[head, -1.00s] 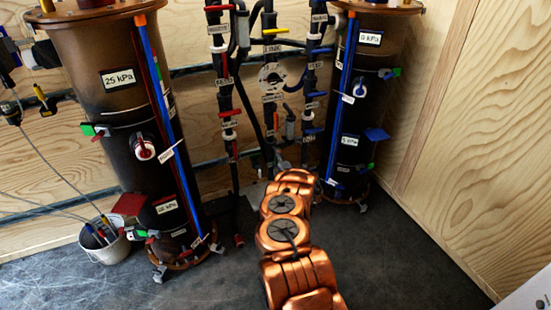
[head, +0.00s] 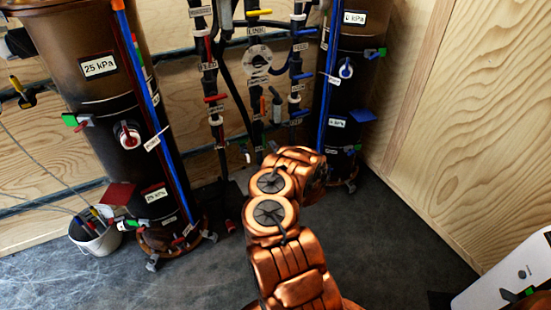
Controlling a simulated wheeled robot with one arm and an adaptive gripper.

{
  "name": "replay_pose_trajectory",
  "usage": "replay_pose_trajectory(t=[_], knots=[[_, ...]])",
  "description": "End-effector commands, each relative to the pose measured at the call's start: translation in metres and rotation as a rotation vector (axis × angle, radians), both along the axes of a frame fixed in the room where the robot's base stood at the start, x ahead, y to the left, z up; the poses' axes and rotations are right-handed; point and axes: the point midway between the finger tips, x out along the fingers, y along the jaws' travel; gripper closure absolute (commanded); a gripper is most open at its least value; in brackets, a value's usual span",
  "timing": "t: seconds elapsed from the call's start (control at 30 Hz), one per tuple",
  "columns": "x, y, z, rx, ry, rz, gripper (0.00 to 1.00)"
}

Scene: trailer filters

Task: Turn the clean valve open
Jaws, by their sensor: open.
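Dark pipes with several small labelled valves stand between two filter columns. The left pipe has red handles, such as the red valve handle (head: 215,98). The right pipe has blue handles, such as the blue valve handle (head: 302,76). A yellow handle (head: 259,12) sits on the middle pipe, above a round grey flange (head: 257,60). The labels are too small to read surely, so I cannot tell which valve is the clean one. My copper arm reaches up from the bottom middle, its far end bent to the right below the pipes. My gripper is hidden from this view.
A large brown filter column (head: 85,105) marked 25 kPa stands left; another (head: 345,95) stands right of the pipes. A white bucket (head: 95,240) is at the left column's foot. A white box (head: 505,280) is at lower right. Dark floor (head: 400,235) is clear at right.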

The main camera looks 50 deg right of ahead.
Motion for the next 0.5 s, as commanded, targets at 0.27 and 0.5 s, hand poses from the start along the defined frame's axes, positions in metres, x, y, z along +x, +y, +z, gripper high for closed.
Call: replay_pose_trajectory(t=[0.27, 0.5], knots=[[-0.026, 0.009, 0.001, 0.0, 0.0, -0.001, 0.0], [-0.033, 0.011, 0.0, 0.0, 0.0, -0.001, 0.0]])
